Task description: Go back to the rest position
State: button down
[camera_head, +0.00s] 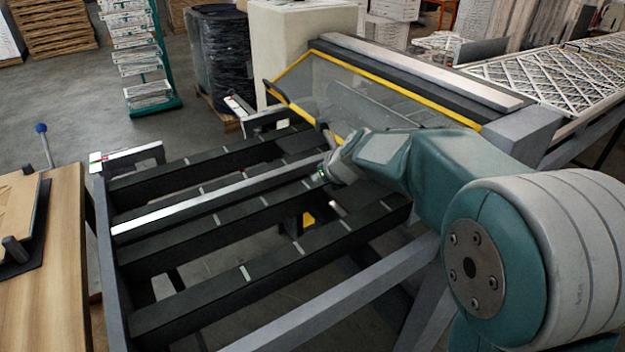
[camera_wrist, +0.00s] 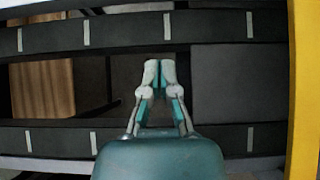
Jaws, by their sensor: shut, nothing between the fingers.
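My gripper shows in the wrist view (camera_wrist: 159,72) with its two pale fingertips close together and nothing between them. It hangs over a gap between dark bars of the conveyor frame (camera_head: 190,312). In the head view my arm reaches in from the right, and its wrist end is over the right part of the frame. The fingertips are hidden behind the wrist there. No boxed filter is in my gripper.
A yellow-edged clear guard (camera_head: 375,98) stands just behind my arm. A wooden table (camera_head: 68,245) with a flat cardboard piece (camera_head: 15,215) is at the left. A green rack (camera_head: 158,50) and a black-wrapped pallet (camera_head: 220,60) stand behind.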

jog(key=s+d+r+n+h, duration=0.1)
jog(key=s+d+r+n, duration=0.25)
jog(key=s+n, duration=0.4)
jog(key=s+d+r+n+h, duration=0.1)
jog(key=s+d+r+n, duration=0.2)
jog(key=s+d+n, duration=0.35)
jog(key=s+d+f+n+g+h, duration=0.1)
jog(key=s+d+n, duration=0.2)
jog(key=s+n, duration=0.4)
jog(key=s+d+f+n+h, duration=0.2)
jog(key=s+n, duration=0.6)
jog(key=s, duration=0.4)
jog(key=shift+d+g, duration=0.4)
jog(key=shift+d, duration=0.25)
jog(key=shift+f, duration=0.1)
